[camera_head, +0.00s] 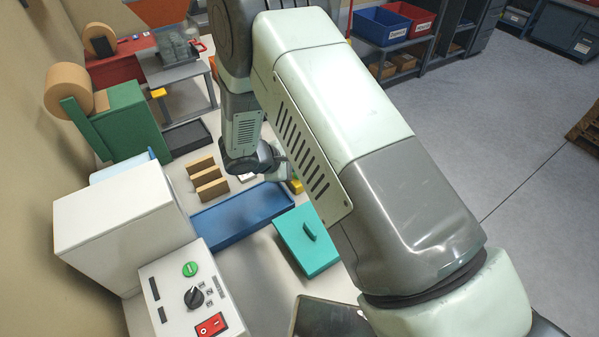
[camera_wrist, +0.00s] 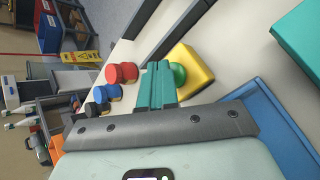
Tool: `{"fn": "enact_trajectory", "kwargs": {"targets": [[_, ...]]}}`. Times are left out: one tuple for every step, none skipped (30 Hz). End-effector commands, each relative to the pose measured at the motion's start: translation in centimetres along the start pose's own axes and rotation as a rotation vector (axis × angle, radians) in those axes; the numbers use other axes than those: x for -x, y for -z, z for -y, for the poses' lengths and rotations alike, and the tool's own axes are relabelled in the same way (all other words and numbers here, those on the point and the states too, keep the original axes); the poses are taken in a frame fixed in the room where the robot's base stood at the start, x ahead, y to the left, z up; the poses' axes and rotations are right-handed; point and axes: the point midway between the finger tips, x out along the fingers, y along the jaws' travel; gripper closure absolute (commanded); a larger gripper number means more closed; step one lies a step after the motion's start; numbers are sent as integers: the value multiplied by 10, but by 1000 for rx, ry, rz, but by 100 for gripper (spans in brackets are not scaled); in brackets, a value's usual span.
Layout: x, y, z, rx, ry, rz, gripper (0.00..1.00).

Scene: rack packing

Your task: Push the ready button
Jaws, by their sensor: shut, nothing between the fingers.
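A yellow box with a round green button (camera_wrist: 179,74) stands on the white table in the wrist view. Its yellow housing (camera_wrist: 194,66) is beside my gripper. My gripper (camera_wrist: 158,68) is shut and empty, its teal fingers side by side. The fingertips overlap the button's edge in the picture; I cannot tell whether they touch it. In the head view a small yellow piece (camera_head: 296,186) shows beside my wrist, and my arm hides its button and my fingers.
Red (camera_wrist: 122,73) and dark round pieces (camera_wrist: 97,108) stand near the fingers. A blue tray (camera_head: 240,216) and teal box (camera_head: 306,240) lie nearby. A white control box (camera_head: 170,285) with a green button, black knob and red switch stands at front left.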

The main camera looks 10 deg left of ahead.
Motion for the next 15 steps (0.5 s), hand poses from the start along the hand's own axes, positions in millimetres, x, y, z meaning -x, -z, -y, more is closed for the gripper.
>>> {"fn": "enact_trajectory", "kwargs": {"targets": [[0,0,0,0,0,0,100],[0,0,0,0,0,0,100],[0,0,0,0,0,0,100],[0,0,0,0,0,0,100],[0,0,0,0,0,0,100],[0,0,0,0,0,0,100],[0,0,0,0,0,0,100],[0,0,0,0,0,0,100],[0,0,0,0,0,0,100],[0,0,0,0,0,0,100],[0,0,0,0,0,0,100],[-1,1,1,0,0,0,100],[-1,1,1,0,0,0,100],[-2,2,2,0,0,0,100],[-3,2,2,0,0,0,100]]}}
